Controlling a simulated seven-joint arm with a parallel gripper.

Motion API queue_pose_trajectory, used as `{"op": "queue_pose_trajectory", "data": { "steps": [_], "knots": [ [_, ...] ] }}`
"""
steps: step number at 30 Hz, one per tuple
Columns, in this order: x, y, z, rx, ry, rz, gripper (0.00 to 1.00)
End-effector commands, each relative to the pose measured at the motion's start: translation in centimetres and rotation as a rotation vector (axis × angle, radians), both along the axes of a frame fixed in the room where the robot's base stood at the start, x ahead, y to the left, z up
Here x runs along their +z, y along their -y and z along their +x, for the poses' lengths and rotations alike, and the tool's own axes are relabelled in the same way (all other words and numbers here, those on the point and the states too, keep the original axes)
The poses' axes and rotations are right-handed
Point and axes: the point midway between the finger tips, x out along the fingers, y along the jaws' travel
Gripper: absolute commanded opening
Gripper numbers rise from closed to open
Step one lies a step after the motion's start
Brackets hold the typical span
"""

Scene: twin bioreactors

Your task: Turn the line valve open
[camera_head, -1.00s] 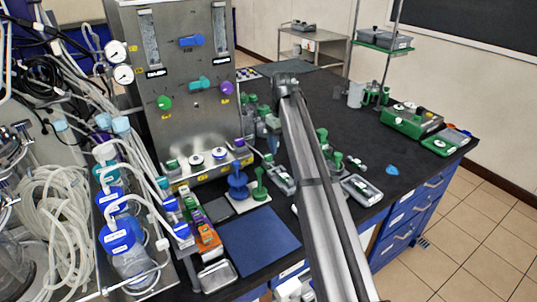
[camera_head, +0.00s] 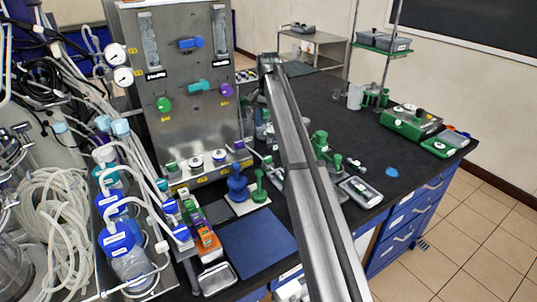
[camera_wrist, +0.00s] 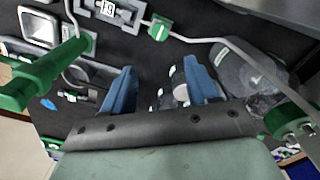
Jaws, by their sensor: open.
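My gripper (camera_wrist: 162,92) is open, with two blue fingers apart and nothing held between them. In the wrist view, a thin grey line crosses above the fingers. It carries a small green block (camera_wrist: 160,28) with a white mark, and a grey fitting (camera_wrist: 108,10) is beside it. I cannot tell for sure which part is the line valve. A large green handle (camera_wrist: 45,75) is left of the fingers. White round parts (camera_wrist: 180,92) show between and behind the fingers. In the head view, my arm hides the gripper and much of the area around it.
A clear vessel (camera_wrist: 245,75) is close to the right finger. A steel panel (camera_head: 185,125) with coloured knobs stands left of my arm. Green-topped fittings (camera_head: 320,142) and a grey tray (camera_head: 360,191) are right of it. The bench (camera_head: 335,105) is mostly clear farther back.

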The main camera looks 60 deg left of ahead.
Motion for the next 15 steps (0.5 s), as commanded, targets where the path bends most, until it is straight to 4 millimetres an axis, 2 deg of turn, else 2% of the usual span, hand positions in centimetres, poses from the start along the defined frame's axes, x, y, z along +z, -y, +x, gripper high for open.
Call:
{"op": "queue_pose_trajectory", "data": {
  "steps": [3, 8, 11, 15],
  "knots": [
    [0.0, 0.0, 0.0, -0.112, -0.001, -0.001, 0.59],
    [-0.2, 0.0, 0.0, -0.182, 0.0, -0.001, 0.59],
    [-0.8, 0.1, 0.0, -0.191, 0.0, -0.001, 0.59],
    [-2.5, 0.1, 0.0, -0.189, -0.001, -0.003, 0.59]
  ]
}}
